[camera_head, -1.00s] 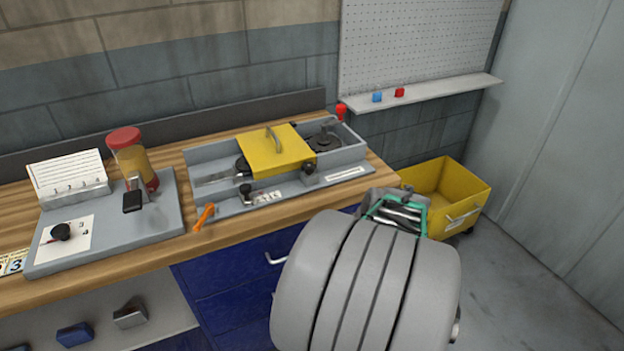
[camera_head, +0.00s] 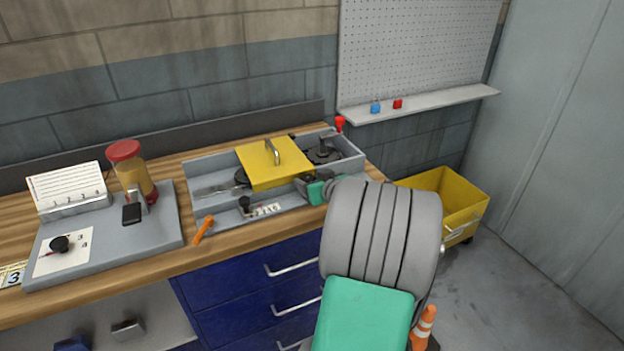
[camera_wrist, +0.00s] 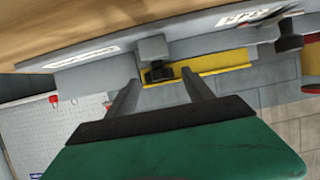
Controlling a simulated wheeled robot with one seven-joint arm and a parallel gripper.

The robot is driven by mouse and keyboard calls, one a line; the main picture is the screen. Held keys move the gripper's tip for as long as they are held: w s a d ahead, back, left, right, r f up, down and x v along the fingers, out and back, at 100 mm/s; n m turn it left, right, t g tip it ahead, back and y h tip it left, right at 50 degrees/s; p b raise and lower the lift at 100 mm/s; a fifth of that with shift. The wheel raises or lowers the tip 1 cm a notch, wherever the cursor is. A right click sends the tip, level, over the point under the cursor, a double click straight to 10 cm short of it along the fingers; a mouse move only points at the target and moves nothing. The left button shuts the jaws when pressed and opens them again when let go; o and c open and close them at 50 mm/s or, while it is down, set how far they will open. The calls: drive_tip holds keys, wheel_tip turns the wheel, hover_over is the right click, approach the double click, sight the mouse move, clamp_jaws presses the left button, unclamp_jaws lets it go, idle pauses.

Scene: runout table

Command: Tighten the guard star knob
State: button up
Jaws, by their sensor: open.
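The guard is a yellow cover (camera_head: 262,163) with a grey handle on the grey machine tray (camera_head: 215,222); a yellow strip of it shows in the wrist view (camera_wrist: 225,62). The black star knob (camera_wrist: 158,75) sits under a small grey block at the guard's edge, in the middle of the wrist view. My gripper (camera_wrist: 160,78) is open, its two dark fingers pointing at the knob, one to each side in the picture. Contact cannot be told. In the head view my gripper (camera_head: 309,188) is at the tray's front right, and the knob is largely hidden there.
A second black knob (camera_head: 244,203) and an orange handle (camera_head: 203,229) are at the tray's front. A yellow bin (camera_head: 455,206) is on the floor right.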

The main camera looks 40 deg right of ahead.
clamp_jaws()
idle(0.7)
